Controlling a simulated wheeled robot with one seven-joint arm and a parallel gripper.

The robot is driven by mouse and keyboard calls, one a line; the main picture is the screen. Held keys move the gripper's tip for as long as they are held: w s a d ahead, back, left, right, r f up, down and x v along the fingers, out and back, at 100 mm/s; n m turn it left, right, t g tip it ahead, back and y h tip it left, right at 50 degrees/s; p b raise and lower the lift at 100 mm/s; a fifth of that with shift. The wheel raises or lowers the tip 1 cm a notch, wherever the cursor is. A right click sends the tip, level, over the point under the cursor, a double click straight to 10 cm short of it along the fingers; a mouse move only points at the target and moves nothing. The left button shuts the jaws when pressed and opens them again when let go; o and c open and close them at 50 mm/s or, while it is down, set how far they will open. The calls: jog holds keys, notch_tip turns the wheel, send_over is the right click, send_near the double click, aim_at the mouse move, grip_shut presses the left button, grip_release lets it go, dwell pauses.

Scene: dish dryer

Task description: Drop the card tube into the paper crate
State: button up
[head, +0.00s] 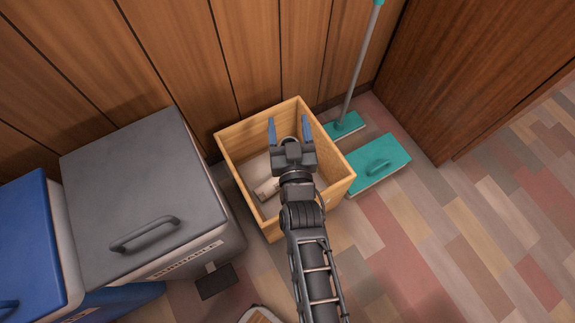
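The paper crate (236,187) is an open wooden box on the floor against the panelled wall. My gripper (289,131) is over the crate, its two blue fingertips spread apart toward the back wall. The gripper is open. A small pale rounded shape (289,141) shows between the fingers, narrower than the gap; it may be the end of the card tube, and I see no finger touching it. A pale grey piece (266,188) lies inside the crate, partly hidden by my gripper and arm. I cannot tell for certain which is the tube.
A grey-lidded bin (145,195) with a pedal stands left of the crate, and a blue-lidded bin (30,240) beyond it. The floor (430,240) at right is clear.

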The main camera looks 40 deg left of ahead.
jog(key=shift+o, duration=1.4)
jog(key=d+r+p, duration=0.9)
jog(key=d+r, duration=0.2)
jog(key=shift+d+p, duration=0.3)
jog(key=shift+p, duration=0.1)
jog(key=shift+w, duration=0.1)
